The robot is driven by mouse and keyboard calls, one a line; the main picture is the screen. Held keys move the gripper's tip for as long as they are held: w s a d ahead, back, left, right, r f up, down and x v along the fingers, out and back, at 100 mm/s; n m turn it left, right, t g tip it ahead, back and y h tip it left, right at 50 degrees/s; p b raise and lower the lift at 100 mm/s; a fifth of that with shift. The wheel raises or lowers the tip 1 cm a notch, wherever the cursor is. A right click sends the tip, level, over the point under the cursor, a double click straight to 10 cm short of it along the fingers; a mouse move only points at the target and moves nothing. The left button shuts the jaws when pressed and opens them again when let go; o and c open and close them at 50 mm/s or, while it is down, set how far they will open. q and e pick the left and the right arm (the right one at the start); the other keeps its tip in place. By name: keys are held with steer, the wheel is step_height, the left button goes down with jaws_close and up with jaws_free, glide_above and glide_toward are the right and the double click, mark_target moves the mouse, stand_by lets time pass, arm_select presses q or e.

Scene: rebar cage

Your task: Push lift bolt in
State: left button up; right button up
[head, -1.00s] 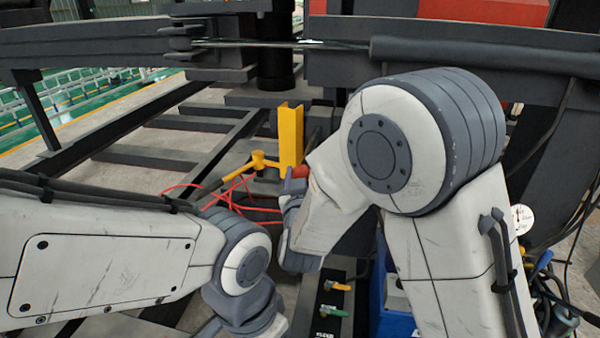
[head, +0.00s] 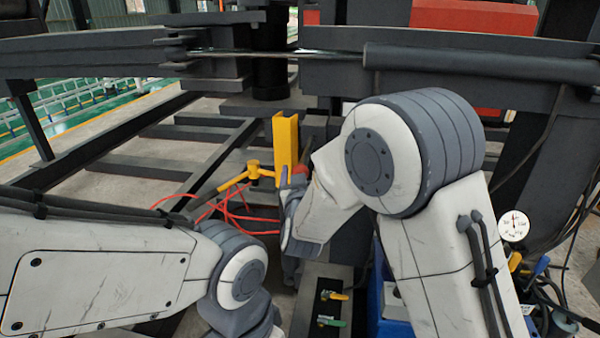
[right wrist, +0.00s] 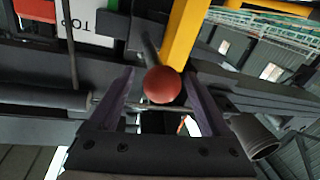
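A red ball knob (right wrist: 163,85), which seems to be the end of the lift bolt, shows in the right wrist view beside a yellow upright bracket (right wrist: 185,35). My right gripper (right wrist: 160,76) is open, with one finger on each side of the knob and visible gaps between. In the head view the yellow bracket (head: 286,142) stands just beyond my right gripper (head: 288,190), and a bit of red (head: 300,171) shows beside it. My right wrist hides most of the knob there. Only links of my left arm show; its gripper is out of the frame.
A yellow handle (head: 240,178) and loose red hoses (head: 225,207) lie left of the bracket. Small valves (head: 332,296) sit below, near a blue box (head: 388,310). A dial gauge (head: 514,226) and cables are at right. Dark beams (head: 480,65) cross behind.

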steer(key=shift+s, duration=0.1)
steer(key=s+b, duration=0.1)
steer(key=s, duration=0.9)
steer(key=shift+s, duration=0.2)
